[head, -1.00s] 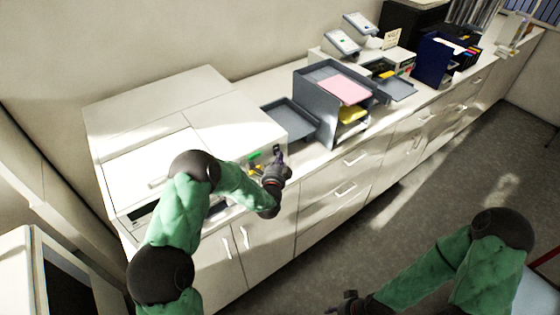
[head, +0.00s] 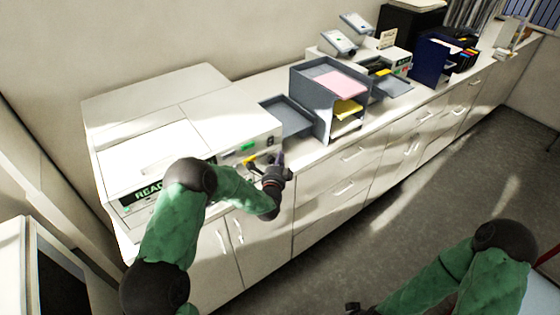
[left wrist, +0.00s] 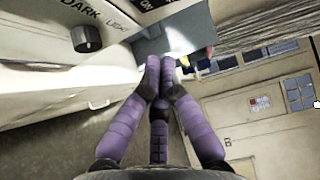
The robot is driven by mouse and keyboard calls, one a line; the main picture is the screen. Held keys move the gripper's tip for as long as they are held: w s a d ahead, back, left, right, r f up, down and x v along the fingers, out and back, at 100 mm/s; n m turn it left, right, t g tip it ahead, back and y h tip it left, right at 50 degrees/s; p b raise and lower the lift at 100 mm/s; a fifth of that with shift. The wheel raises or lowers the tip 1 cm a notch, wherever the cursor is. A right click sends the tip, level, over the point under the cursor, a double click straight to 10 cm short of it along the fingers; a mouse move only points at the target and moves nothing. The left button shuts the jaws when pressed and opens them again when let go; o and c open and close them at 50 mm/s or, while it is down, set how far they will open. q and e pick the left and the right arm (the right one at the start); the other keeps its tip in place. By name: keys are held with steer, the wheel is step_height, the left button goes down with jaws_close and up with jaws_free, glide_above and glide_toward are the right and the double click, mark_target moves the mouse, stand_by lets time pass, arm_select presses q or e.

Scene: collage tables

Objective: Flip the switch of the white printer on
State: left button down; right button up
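The white printer (head: 215,120) stands on the counter at the left in the head view. Its front display (head: 150,190) is lit green with letters starting "REA"; my left arm covers the rest. A small dark switch (head: 270,141) is at the right end of its front, and in the left wrist view a dark switch (left wrist: 150,4) marked "ON" is cut by the top edge. My left gripper (head: 282,158) is just below and right of the switch, apparently clear of it. Its purple fingers (left wrist: 160,70) are together and empty. My right gripper (head: 352,307) barely shows at the bottom edge.
A "DARK/LIGHT" knob (left wrist: 87,38) is left of my left fingers. A grey paper tray (head: 287,117) and a grey shelf unit (head: 325,105) with pink paper stand right of the printer. The floor (head: 400,220) before the cabinets is clear.

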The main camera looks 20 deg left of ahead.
arm_select(q)
steer(key=s+f+b, duration=0.1)
steer(key=s, duration=0.8)
steer(key=shift+d, duration=0.25)
steer(key=shift+f, duration=0.1)
